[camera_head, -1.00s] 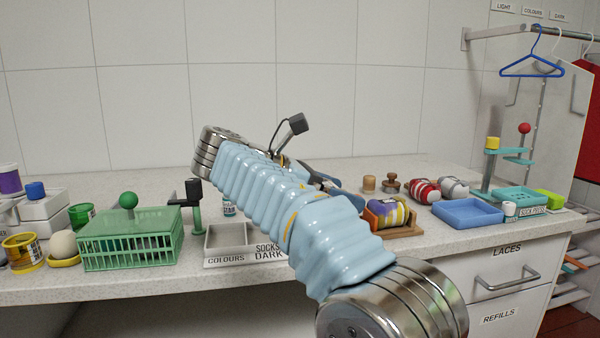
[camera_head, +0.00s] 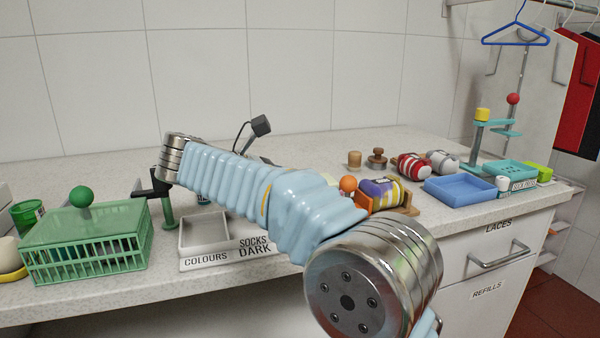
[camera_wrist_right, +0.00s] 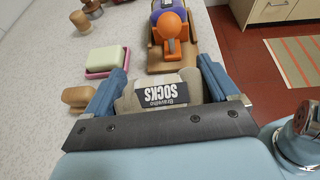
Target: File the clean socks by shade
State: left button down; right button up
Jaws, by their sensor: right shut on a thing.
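My right gripper (camera_wrist_right: 162,80) is shut on a beige sock bundle (camera_wrist_right: 188,84) with a dark "SOCKS" label, between its blue fingers in the wrist view. In the head view my right arm crosses the middle and hides its gripper and the bundle. The sock tray (camera_head: 196,257), marked COLOURS and DARK, stands left of the arm, its right part hidden. A purple and yellow bundle (camera_head: 382,187) lies in a wooden holder (camera_head: 407,210). A red striped bundle (camera_head: 411,167) and a grey bundle (camera_head: 443,161) lie behind it. My left gripper is out of view.
A green lidded basket (camera_head: 85,245) stands at the left. A pink soap dish (camera_wrist_right: 105,61) and wooden knobs lie near the gripper. The counter's front edge is close.

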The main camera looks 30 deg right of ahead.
jog(key=shift+f, duration=0.4)
jog(key=o, duration=0.8)
jog(key=shift+a, duration=0.1)
jog(key=shift+v, duration=6.85)
